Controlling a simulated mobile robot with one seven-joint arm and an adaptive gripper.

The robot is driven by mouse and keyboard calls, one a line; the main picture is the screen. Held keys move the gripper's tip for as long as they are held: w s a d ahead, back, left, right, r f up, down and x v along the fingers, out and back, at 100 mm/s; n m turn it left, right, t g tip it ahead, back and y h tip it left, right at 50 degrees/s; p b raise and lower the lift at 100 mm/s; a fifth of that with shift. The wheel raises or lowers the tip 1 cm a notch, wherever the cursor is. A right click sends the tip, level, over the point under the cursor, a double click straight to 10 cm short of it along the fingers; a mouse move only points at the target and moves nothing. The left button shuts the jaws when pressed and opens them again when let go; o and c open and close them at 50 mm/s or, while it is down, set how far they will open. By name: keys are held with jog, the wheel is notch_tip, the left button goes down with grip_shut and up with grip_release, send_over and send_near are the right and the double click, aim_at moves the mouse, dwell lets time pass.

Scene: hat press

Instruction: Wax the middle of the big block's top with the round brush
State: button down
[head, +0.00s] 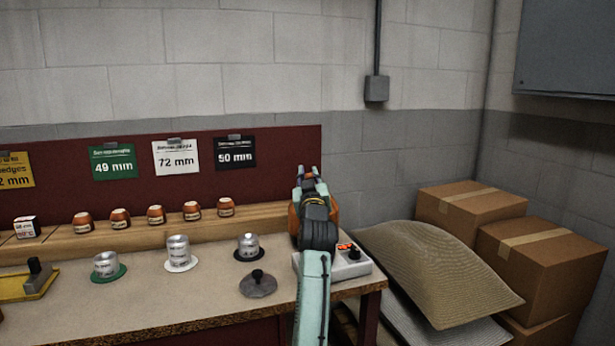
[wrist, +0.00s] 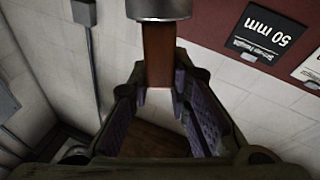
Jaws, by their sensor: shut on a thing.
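My gripper (head: 308,172) is raised at the right end of the bench, in front of the wall. In the wrist view my gripper (wrist: 160,98) is shut on a brown handle with a silver metal collar (wrist: 158,8), which looks like the round brush. Its bristles are out of view. Silver cylindrical blocks stand on a green disc (head: 108,274), a white disc (head: 181,264) and a black disc (head: 249,254). The block on the white disc (head: 178,250) looks tallest; I cannot tell for sure which is the big block. My gripper is right of all three.
A grey box with a red light (head: 352,262) sits by my arm. A grey knobbed lid (head: 258,285) lies on the bench. Several brown pots (head: 156,214) line the back ledge. Sacks (head: 440,270) and cartons (head: 470,203) fill the right. The front middle of the bench is clear.

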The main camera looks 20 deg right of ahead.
jog(key=shift+r+p, duration=2.1)
jog(key=shift+r, duration=0.95)
jog(key=shift+r, duration=0.1)
jog(key=shift+r+p, duration=1.1)
jog(key=shift+r, duration=0.4)
jog(key=shift+f, duration=0.15)
